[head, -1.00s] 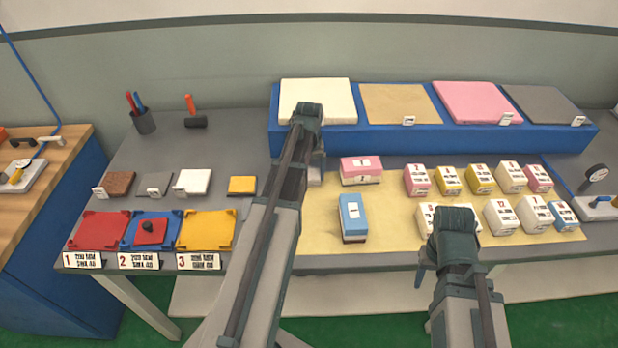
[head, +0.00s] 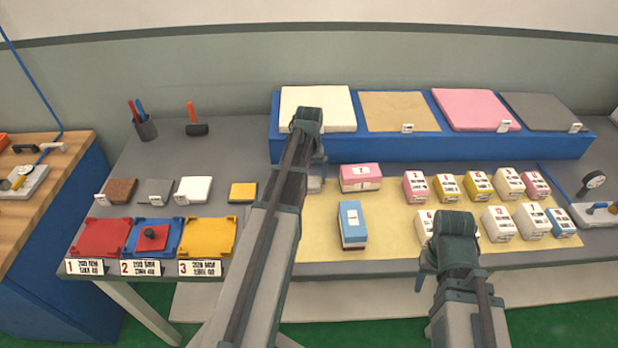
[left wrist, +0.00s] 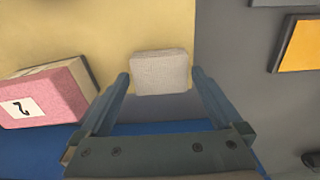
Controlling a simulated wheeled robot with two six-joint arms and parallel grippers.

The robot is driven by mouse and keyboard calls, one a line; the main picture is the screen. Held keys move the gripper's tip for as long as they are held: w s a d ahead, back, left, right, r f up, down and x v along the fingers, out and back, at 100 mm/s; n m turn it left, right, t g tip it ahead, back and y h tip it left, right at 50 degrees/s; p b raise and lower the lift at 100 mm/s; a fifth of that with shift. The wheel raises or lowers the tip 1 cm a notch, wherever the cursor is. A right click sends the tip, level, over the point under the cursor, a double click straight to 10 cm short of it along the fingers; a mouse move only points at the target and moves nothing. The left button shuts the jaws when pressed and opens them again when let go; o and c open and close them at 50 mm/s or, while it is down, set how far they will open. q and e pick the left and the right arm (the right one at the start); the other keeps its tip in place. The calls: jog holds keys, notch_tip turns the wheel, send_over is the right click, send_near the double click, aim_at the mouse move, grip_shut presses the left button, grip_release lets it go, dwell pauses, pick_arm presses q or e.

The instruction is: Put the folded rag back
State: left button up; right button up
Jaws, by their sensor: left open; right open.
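A small pale grey pad with rounded corners, which looks like the folded rag (left wrist: 161,72), lies at the edge of the yellow mat (left wrist: 95,30). In the head view the pad (head: 314,184) is mostly hidden by my left arm. My left gripper (head: 308,122) is open, and in the left wrist view its two fingers stand on either side of the pad; I cannot tell whether they touch it. My right gripper (head: 453,228) is open over the front of the table, near the white boxes, its fingers mostly hidden.
A pink box (head: 360,176) and a blue box (head: 352,225) stand right of my left arm. Several numbered boxes stand further right. A blue shelf (head: 420,145) with flat pads runs behind. Red, blue and yellow trays (head: 208,238) are at the left.

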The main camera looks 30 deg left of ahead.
aim_at(309, 181)
pick_arm(q)
notch_tip(309, 181, up, 11)
jog(key=p, duration=1)
jog(key=shift+f, duration=0.15)
jog(key=s+d+m, duration=0.1)
jog(key=s+d, duration=0.1)
jog(key=d, duration=0.4)
jog(key=s+d+m, duration=0.2)
jog(key=d, duration=0.5)
jog(key=s+d+m, duration=0.2)
jog(key=s+d, duration=0.1)
jog(key=d, duration=0.3)
jog(key=shift+d+y, duration=0.25)
jog(key=shift+y, duration=0.05)
jog(key=s+d+m, duration=0.5)
jog(key=s+d, duration=0.4)
jog(key=d, duration=0.2)
jog(key=shift+s+y, duration=0.25)
jog(key=shift+y, duration=0.05)
